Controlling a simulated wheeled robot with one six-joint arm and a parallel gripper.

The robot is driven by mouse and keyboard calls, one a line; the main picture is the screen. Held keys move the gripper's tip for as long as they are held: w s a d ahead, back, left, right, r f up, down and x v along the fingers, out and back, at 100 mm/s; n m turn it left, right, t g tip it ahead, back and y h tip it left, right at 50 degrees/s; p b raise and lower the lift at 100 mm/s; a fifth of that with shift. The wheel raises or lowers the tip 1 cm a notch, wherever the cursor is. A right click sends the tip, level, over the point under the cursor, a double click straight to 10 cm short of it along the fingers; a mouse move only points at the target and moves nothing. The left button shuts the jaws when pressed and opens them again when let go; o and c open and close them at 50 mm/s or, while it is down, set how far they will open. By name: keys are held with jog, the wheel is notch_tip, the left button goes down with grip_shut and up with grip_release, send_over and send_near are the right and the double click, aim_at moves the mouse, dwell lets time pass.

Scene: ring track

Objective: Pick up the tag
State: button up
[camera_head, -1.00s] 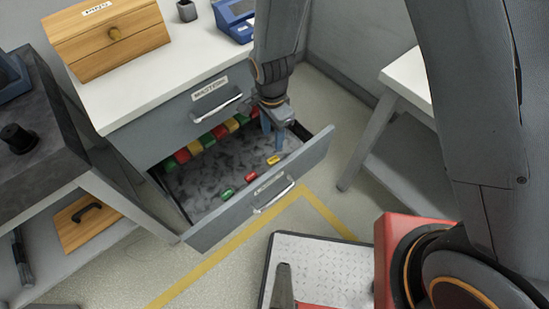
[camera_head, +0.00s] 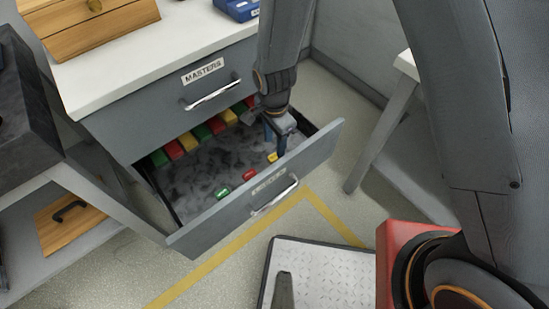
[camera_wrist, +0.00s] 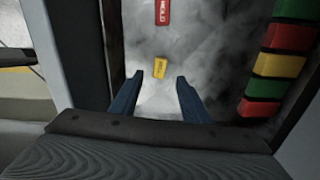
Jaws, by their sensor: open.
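Three small tags lie on the grey floor of the open drawer: a yellow tag (camera_head: 272,157), a red tag (camera_head: 249,174) and a green tag (camera_head: 222,192). My gripper (camera_head: 276,142) reaches down into the drawer near its right end, close to the yellow tag. In the wrist view my gripper (camera_wrist: 160,78) is open with two blue fingers and nothing between them. The yellow tag (camera_wrist: 160,66) lies just ahead of the fingertips, roughly centred. The red tag (camera_wrist: 162,12), with white lettering, lies farther ahead. The green tag is outside the wrist view.
Several red, yellow and green blocks (camera_head: 190,143) line the drawer's back. The drawer front (camera_head: 222,217) stands close on the near side. Above is a closed drawer labelled MASTERS (camera_head: 203,71).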

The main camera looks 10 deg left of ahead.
aim_at(274, 156)
notch_tip(274, 156, down, 6)
jog(key=shift+f, duration=0.1)
dwell(0.4)
grip_shut()
